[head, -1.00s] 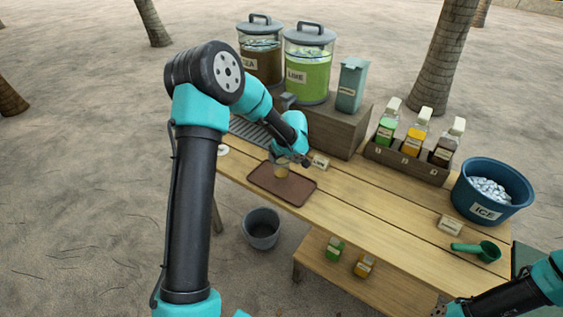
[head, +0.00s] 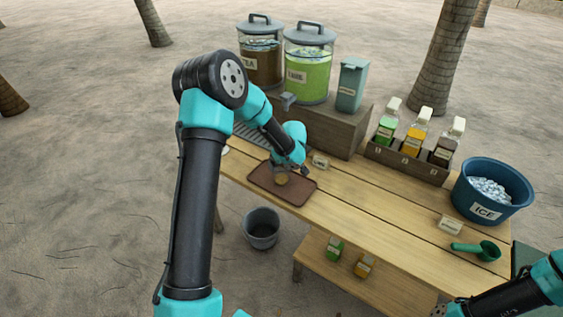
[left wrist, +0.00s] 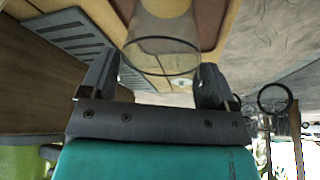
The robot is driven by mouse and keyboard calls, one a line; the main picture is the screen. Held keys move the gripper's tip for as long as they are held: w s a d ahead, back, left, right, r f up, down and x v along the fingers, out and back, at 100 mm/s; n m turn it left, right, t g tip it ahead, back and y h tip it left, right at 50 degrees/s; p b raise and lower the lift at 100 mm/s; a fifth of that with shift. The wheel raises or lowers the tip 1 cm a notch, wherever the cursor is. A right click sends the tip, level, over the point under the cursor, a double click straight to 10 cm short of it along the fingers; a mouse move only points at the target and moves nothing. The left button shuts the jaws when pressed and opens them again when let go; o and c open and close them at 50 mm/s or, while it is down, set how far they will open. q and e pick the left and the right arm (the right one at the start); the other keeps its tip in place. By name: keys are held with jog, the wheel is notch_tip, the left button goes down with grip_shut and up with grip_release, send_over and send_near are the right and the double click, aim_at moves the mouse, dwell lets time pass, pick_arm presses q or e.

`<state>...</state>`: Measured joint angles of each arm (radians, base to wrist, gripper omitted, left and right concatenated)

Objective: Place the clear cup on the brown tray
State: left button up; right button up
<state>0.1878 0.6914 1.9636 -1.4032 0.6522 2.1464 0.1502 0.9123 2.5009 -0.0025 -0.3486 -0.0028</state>
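The clear cup (head: 281,179) is upright over the brown tray (head: 300,195), near the tray's middle. I cannot tell whether its base touches the tray. My left gripper (head: 288,167) is at the cup from behind. In the left wrist view, the clear cup (left wrist: 162,40) sits between the two fingertips of my left gripper (left wrist: 158,65), with a finger against each side near its rim. My right gripper (head: 440,311) is at the bottom edge of the head view, only partly seen.
A wooden block with two drink dispensers (head: 307,70) stands behind the tray. The bottle rack (head: 408,165), ice bucket (head: 492,190) and green scoop (head: 478,250) are to the right. A grey bucket (head: 262,228) is below the table's front edge. The table's middle is clear.

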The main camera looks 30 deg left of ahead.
pick_arm(q)
jog(key=shift+o, duration=1.3)
jog(key=v, duration=1.2)
jog(key=shift+r, duration=0.15)
jog(key=s+d+f+m+h, duration=0.4)
jog(key=s+d+f, duration=0.3)
jog(key=s+f, duration=0.6)
jog(key=s+d+f+m+g+h, duration=0.1)
jog(key=s+d+f+m+h, duration=0.2)
jog(key=s+d+f+m, duration=0.4)
jog(key=s+f, duration=0.6)
jog(key=f, duration=0.1)
jog(key=shift+f+h, duration=0.4)
